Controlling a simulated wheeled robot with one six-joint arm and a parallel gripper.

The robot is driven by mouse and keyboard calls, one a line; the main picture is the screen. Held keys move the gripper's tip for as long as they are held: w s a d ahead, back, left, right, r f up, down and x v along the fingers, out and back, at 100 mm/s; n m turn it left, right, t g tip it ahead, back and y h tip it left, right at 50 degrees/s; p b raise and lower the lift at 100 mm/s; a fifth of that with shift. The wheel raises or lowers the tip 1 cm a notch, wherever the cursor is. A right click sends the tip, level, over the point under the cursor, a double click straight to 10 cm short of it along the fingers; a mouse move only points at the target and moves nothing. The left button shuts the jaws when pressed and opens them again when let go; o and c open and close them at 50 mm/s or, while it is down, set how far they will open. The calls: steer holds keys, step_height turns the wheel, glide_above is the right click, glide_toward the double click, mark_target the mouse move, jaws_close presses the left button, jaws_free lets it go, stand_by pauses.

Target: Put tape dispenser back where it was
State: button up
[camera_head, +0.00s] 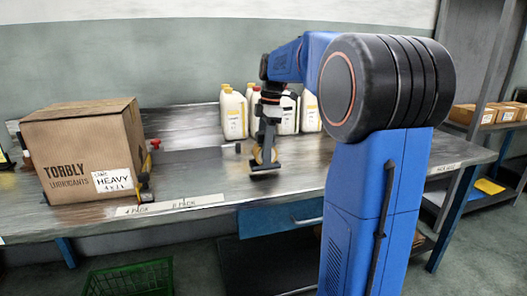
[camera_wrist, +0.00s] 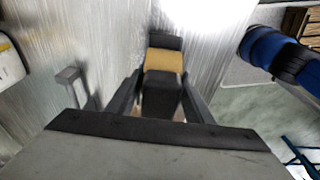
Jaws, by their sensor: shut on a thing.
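The tape dispenser (camera_head: 265,168) is dark with a roll of tan tape. My gripper (camera_head: 266,148) points down and is shut on it, over the metal bench near its front middle. In the wrist view the tape dispenser (camera_wrist: 165,66) shows between the two fingers of my gripper (camera_wrist: 158,98), its tan tape facing up. Its base looks at or just above the bench top; I cannot tell whether it touches.
A large cardboard box (camera_head: 85,150) stands at the left of the metal bench (camera_head: 200,178). Several white jugs (camera_head: 234,114) stand at the back, behind my gripper. A small grey block (camera_head: 238,147) lies left of the gripper. A green crate (camera_head: 130,279) is on the floor.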

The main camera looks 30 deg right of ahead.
steer(key=shift+f, duration=0.8)
steer(key=shift+f, duration=0.1)
steer(key=o, duration=1)
steer(key=r, duration=0.4)
steer(key=d+r, duration=0.1)
steer(key=r, duration=0.7)
steer(key=shift+s+d+r, duration=0.1)
steer(key=shift+s+d, duration=0.15)
steer(key=shift+d, duration=0.1)
